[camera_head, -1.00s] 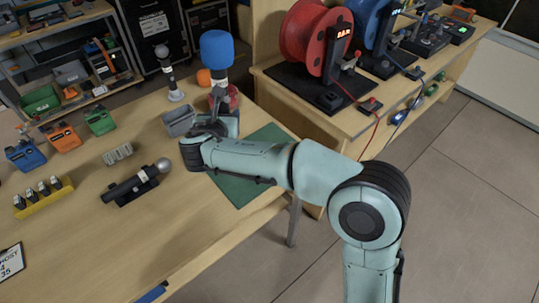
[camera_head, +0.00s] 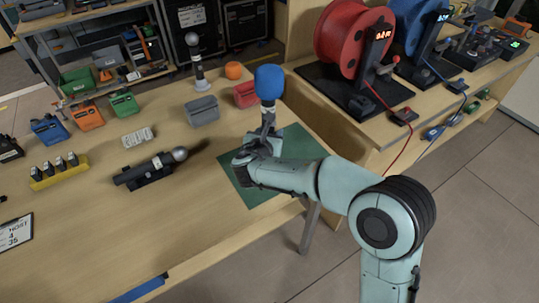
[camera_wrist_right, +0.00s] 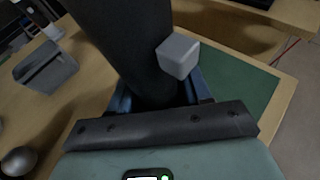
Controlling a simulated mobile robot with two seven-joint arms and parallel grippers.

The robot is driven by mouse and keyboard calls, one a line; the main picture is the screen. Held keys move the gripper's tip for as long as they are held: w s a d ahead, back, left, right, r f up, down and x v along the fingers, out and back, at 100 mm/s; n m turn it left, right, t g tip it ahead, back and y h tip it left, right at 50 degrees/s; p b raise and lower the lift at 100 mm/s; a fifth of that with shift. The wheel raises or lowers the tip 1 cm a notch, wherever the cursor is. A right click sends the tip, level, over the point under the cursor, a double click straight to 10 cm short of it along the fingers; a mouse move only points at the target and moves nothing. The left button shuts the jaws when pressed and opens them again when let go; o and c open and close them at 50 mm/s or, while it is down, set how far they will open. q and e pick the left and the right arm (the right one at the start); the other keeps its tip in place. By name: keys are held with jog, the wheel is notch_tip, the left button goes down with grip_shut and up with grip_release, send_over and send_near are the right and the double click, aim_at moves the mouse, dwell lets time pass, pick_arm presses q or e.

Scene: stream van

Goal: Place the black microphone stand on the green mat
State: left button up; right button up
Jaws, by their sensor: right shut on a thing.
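The black microphone stand (camera_head: 268,117) carries a blue foam top and a pale grey band. My right gripper (camera_head: 264,143) is shut on it and holds it upright over the left part of the green mat (camera_head: 301,149). In the right wrist view its black body (camera_wrist_right: 130,45) fills the upper middle, between the jaws (camera_wrist_right: 160,98), and a pale grey block (camera_wrist_right: 178,56) shows at its side. The mat (camera_wrist_right: 240,85) lies to the right there. The foot of the stand is hidden, so I cannot tell whether it touches the mat. My left gripper is not in view.
A grey bin (camera_head: 202,110) and a red bin (camera_head: 246,95) stand behind and left of the mat. A microphone (camera_head: 150,170) lies in a cradle to the left; another (camera_head: 197,70) stands upright behind. A side bench (camera_head: 350,115) with cable reels borders the right.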

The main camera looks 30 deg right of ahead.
notch_tip(320, 180, down, 2)
jog(key=shift+f, duration=0.25)
notch_tip(320, 180, down, 4)
jog(key=shift+f+b, duration=0.15)
jog(key=shift+b, duration=0.65)
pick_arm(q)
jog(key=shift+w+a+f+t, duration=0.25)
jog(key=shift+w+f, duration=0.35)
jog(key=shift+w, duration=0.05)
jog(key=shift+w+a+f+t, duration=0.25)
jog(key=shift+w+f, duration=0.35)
pick_arm(e)
jog(key=shift+f, duration=0.35)
jog(key=shift+f, duration=0.1)
jog(key=o, duration=1.1)
jog(key=shift+f, duration=0.1)
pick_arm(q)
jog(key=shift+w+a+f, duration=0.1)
pick_arm(e)
jog(key=shift+o, duration=0.2)
